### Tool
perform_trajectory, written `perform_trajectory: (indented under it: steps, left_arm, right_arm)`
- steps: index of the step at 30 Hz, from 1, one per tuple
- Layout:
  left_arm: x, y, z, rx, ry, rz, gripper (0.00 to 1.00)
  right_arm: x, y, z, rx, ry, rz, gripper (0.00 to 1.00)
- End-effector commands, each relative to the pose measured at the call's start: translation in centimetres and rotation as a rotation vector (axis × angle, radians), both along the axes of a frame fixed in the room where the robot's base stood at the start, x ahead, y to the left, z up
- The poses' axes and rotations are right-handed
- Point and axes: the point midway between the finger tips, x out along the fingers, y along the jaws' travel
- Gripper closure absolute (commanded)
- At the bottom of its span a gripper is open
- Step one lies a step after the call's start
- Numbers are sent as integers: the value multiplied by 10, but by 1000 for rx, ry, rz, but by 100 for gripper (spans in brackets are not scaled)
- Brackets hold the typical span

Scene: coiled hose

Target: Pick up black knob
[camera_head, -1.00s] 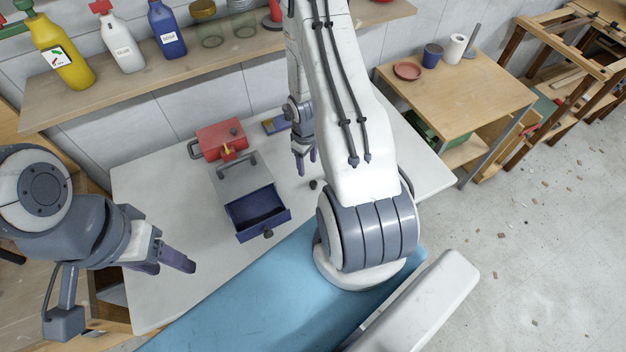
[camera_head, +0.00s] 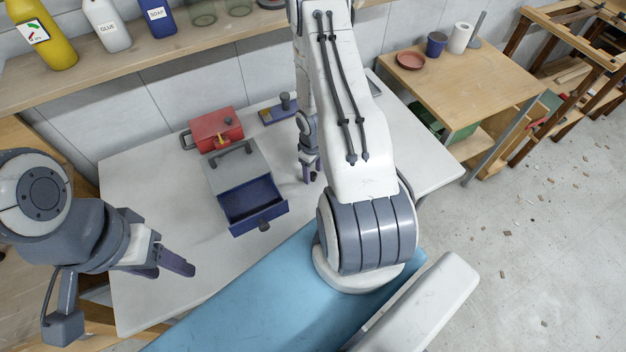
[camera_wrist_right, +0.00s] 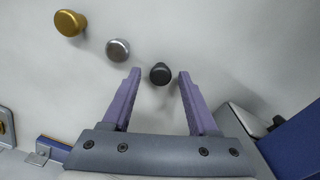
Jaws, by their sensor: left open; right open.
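The black knob (camera_wrist_right: 160,73) stands on the white tabletop in the right wrist view. My right gripper (camera_wrist_right: 158,76) is open, with one purple finger on each side of the knob near the fingertips. I cannot tell whether either finger touches it. In the head view my right gripper (camera_head: 310,178) points down at the table to the right of the small drawer unit, and I cannot make out the black knob there. My left gripper (camera_head: 175,266) is open and empty over the table's left front part.
A silver knob (camera_wrist_right: 118,50) and a gold knob (camera_wrist_right: 70,22) stand left of the black one. The grey unit (camera_head: 238,171) has its blue drawer (camera_head: 253,206) pulled out. A red box (camera_head: 216,129) stands behind it. The table's left side is clear.

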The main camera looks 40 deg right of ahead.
Motion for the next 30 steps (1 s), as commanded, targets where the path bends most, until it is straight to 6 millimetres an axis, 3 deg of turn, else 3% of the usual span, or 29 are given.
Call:
perform_trajectory:
  steps: [1,3,10,11,15,16,30]
  left_arm:
    - [0,0,-12,0,0,0,45]
    - [0,0,-15,0,0,-1,45]
    - [0,0,-13,0,0,-1,45]
    - [0,0,-13,0,0,-1,45]
    - [0,0,-13,0,0,-1,45]
    - [0,0,-13,0,0,-1,45]
    - [0,0,-5,0,0,-1,45]
  right_arm:
    - [0,0,-12,0,0,0,40]
    - [0,0,-16,0,-1,0,40]
    - [0,0,-14,0,0,0,40]
    - [0,0,-14,0,0,0,44]
    - [0,0,-14,0,0,0,98]
    - [0,0,-14,0,0,0,100]
    - [0,0,-5,0,0,0,100]
